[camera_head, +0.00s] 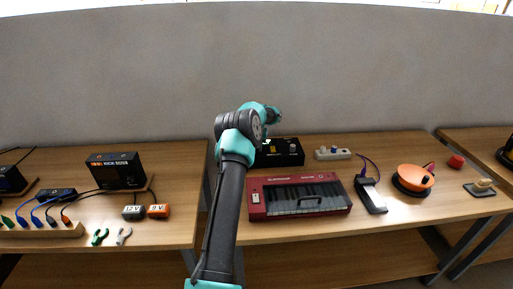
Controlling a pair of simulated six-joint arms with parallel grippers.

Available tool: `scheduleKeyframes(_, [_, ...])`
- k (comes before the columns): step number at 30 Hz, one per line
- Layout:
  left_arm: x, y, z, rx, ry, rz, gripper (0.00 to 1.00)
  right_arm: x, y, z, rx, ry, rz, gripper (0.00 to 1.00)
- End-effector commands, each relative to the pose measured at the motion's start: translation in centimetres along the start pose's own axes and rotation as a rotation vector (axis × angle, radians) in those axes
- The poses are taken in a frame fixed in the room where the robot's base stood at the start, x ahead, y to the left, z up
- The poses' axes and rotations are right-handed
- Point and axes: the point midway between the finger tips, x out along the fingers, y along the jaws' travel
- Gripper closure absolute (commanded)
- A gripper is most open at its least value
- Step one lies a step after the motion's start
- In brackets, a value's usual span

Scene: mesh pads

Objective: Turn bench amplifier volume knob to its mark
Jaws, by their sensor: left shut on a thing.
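A black box (285,158), which looks like the bench amplifier, stands at the back of the middle table. It has yellow marking and small light knobs on its right part. My left arm reaches up from the bottom, and my left gripper (267,142) is at the left part of this box, shut on what appears to be its volume knob. The arm and wrist hide the knob and the box's left end. I cannot make out the knob's pointer or its mark.
A red keyboard (258,212) lies in front of the box. The left table holds another black box (115,172), cables and adapters. A grey wall stands behind.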

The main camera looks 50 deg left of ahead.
Motion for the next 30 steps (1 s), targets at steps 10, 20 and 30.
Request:
scheduleKeyframes(10, [0.06,-0.01,0.01,0.327,0.000,0.000,0.95,0.00,0.00,0.00,0.000,0.000,0.000,0.57])
scheduleKeyframes(20, [0.07,0.00,0.01,0.640,-0.001,0.000,0.95,0.00,0.00,0.00,0.000,0.000,0.000,0.57])
scheduleKeyframes(30, [0.08,0.00,0.01,0.963,-0.001,0.000,0.95,0.00,0.00,0.00,0.000,0.000,0.000,0.57])
